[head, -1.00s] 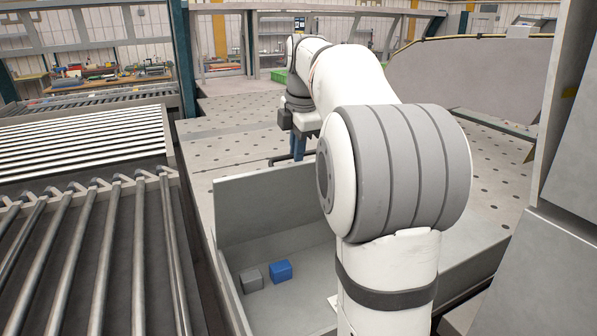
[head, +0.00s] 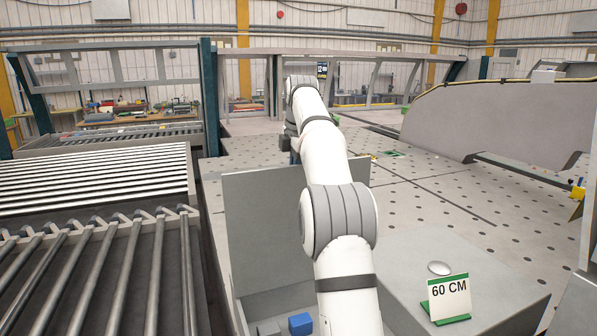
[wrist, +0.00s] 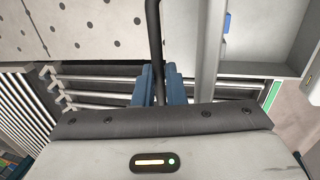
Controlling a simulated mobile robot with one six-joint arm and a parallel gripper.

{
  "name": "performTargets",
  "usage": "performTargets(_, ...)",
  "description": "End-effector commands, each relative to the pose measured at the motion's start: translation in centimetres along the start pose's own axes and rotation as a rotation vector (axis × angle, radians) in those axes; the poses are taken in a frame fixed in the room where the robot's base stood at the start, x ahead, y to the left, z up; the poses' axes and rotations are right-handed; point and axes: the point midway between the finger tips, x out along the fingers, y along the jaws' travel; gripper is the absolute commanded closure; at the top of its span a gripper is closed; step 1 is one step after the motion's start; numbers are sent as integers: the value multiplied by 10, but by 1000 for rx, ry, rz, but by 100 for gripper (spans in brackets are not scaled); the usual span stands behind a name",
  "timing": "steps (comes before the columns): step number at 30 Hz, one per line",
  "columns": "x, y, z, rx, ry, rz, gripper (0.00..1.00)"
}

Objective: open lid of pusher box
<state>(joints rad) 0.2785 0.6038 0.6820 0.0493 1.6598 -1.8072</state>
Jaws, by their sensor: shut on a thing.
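The pusher box's grey lid (head: 265,225) stands upright, roughly vertical, at the back of the open box (head: 280,300). A blue block (head: 300,323) and a grey block (head: 268,328) sit inside the box. In the wrist view, my gripper (wrist: 162,75) has its blue fingers shut on a black bar handle (wrist: 154,35). The lid shows edge-on beside it as a pale strip (wrist: 209,55). In the head view, my gripper (head: 294,157) is small behind the lid's top edge, and the handle cannot be made out there.
A closed grey top (head: 405,285) to the right bears a silver dome (head: 439,268) and a green-edged "60 CM" sign (head: 449,298). Roller conveyors (head: 90,270) fill the left. A perforated table (head: 450,190) spreads behind, largely clear. A large grey panel (head: 500,118) stands at right.

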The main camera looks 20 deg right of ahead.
Motion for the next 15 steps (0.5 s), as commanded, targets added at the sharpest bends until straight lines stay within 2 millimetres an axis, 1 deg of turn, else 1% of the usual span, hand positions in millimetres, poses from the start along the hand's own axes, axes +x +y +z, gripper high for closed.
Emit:
performTargets(1, 11, 3, 0, 1, 6, -18, 100)
performTargets(9, 17, 17, 2, 3, 4, -19, 100)
performTargets(15, 20, 25, 2, 5, 2, -19, 100)
